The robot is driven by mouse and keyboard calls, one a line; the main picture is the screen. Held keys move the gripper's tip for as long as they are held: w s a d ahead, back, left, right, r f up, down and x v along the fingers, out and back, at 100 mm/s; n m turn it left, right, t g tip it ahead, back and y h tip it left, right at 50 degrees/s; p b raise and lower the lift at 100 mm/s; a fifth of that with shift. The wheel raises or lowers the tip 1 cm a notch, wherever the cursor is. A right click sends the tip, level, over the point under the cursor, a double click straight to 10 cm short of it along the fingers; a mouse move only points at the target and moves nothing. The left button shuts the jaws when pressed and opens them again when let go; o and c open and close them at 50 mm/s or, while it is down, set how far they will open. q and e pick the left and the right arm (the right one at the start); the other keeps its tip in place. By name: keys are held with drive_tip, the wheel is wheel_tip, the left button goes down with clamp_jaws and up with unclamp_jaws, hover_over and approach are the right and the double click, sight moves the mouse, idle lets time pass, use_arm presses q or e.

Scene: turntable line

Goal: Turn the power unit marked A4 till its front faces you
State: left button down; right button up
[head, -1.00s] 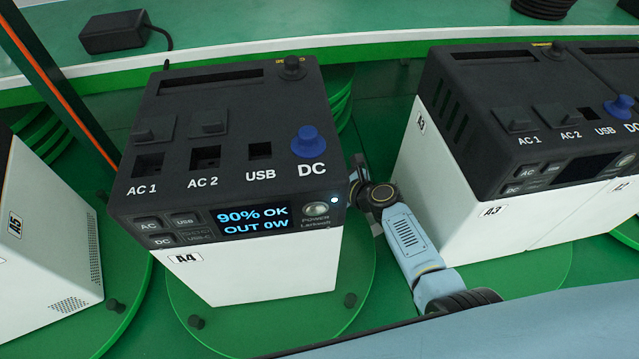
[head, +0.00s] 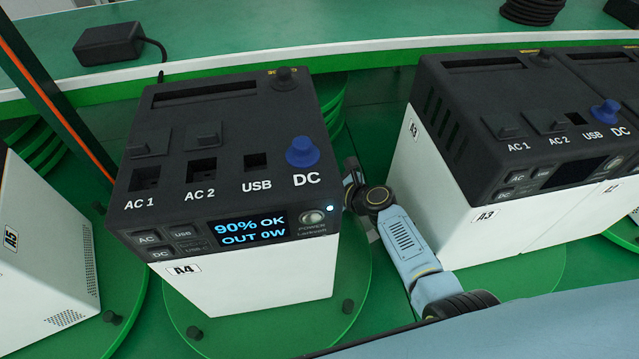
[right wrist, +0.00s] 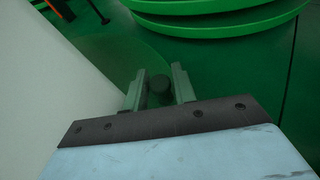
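The power unit A4 (head: 262,277), white with a black top and a lit display reading 90% OK, stands on a round green turntable (head: 357,262). Its labelled front panel faces nearly towards me, slightly skewed. Dark pegs (head: 348,306) stand on the turntable's rim. My right arm reaches along the unit's right side, its gripper mostly hidden there in the head view. In the right wrist view my right gripper (right wrist: 158,88) has its fingers apart on either side of a dark peg (right wrist: 158,84), with slim gaps showing. The unit's white wall fills the left there. My left gripper is out of view.
Unit A3 (head: 450,215) stands close to the right of my right arm. Unit A5 (head: 45,265) stands at the left on its own turntable. A green post (head: 55,95) with an orange strip rises at the left. A black adapter (head: 108,45) lies on the rear counter.

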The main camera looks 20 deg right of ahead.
wheel_tip(320, 180, up, 9)
drive_tip(key=p, duration=0.4)
idle(0.4)
